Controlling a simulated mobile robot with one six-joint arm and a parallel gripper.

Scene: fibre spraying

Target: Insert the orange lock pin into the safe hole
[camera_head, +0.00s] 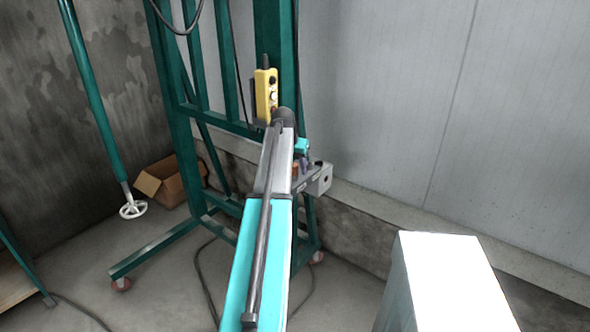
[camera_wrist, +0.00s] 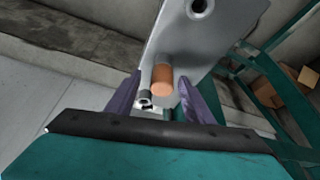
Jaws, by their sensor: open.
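The orange lock pin (camera_wrist: 162,78) shows in the wrist view as a short orange cylinder against a grey metal bracket (camera_wrist: 185,45). My gripper (camera_wrist: 159,84) is open, with one purple finger on each side of the pin. I cannot tell whether either finger touches it. A round dark hole (camera_wrist: 198,6) shows in the bracket above the pin; I cannot tell whether it is the safe hole. In the head view, the bracket (camera_head: 322,180) is right of my arm, and the pin (camera_head: 295,168) is partly hidden beside my gripper (camera_head: 305,160).
A small metal tube (camera_wrist: 146,101) is by the left finger. A green frame (camera_head: 183,120) on red castors carries a yellow control pendant (camera_head: 265,95). A cardboard box (camera_head: 170,183) lies behind left. A white block (camera_head: 450,280) stands front right. Cables lie on the floor.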

